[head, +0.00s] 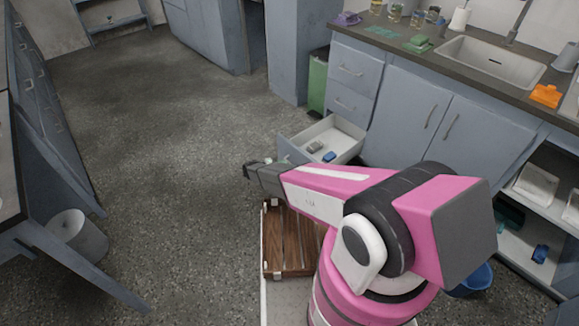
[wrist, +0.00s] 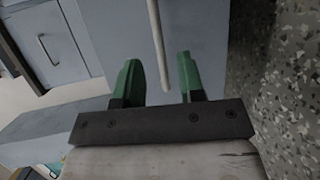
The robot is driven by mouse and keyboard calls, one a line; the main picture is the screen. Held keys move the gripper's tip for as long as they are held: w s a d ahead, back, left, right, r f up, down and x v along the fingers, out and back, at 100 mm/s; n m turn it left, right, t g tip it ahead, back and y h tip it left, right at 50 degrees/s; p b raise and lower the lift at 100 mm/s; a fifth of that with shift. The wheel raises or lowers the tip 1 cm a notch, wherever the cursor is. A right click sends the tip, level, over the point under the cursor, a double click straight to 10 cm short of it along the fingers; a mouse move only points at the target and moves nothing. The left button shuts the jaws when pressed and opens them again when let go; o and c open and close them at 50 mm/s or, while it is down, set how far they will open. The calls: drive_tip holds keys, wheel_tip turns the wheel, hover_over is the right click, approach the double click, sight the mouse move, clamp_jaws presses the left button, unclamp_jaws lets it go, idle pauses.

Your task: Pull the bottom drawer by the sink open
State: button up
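The bottom drawer (head: 290,150) by the sink (head: 490,62) stands pulled out from its cabinet, showing a white inside with a grey item (head: 315,146) and a blue item (head: 329,156). My gripper (head: 249,171) is in front of the drawer front, partly hidden by my arm in the head view. In the wrist view, its two green fingers (wrist: 159,62) are apart. A pale bar handle (wrist: 157,35) shows between them, with gaps on both sides. I cannot tell how deep the handle sits between the fingers. The handle is hidden in the head view.
Two shut drawers (head: 352,72) are above the open one. Shut cupboard doors (head: 425,120) stand to its right. A green bin (head: 318,82) is behind it. Floor to the left is clear up to a white bin (head: 78,236) and a bench (head: 8,160).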

drive_tip(key=shift+v, duration=2.65)
drive_tip(key=s+d+r+m+g+y, duration=0.1)
drive_tip(key=s+d+r+g+y, duration=0.2)
drive_tip(key=d+r, duration=0.45)
drive_tip(key=s+d+r+m+g+y, duration=0.1)
drive_tip(key=s+d+r+g+y, duration=0.2)
drive_tip(key=d+r, duration=0.4)
drive_tip(key=s+d+r+m+t+y, duration=0.1)
drive_tip(key=s+d+r+y, duration=0.2)
drive_tip(key=s+r, duration=0.3)
drive_tip(key=s+d+r+t+y, duration=0.1)
drive_tip(key=s+d+r+y, duration=0.2)
drive_tip(key=r, duration=1)
drive_tip(key=s+y, duration=0.3)
drive_tip(key=s, duration=0.1)
drive_tip(key=shift+s+d+r+m, duration=0.2)
drive_tip(key=shift+d+r+m, duration=0.05)
drive_tip(key=shift+r+m, duration=0.15)
drive_tip(key=shift+f, duration=0.1)
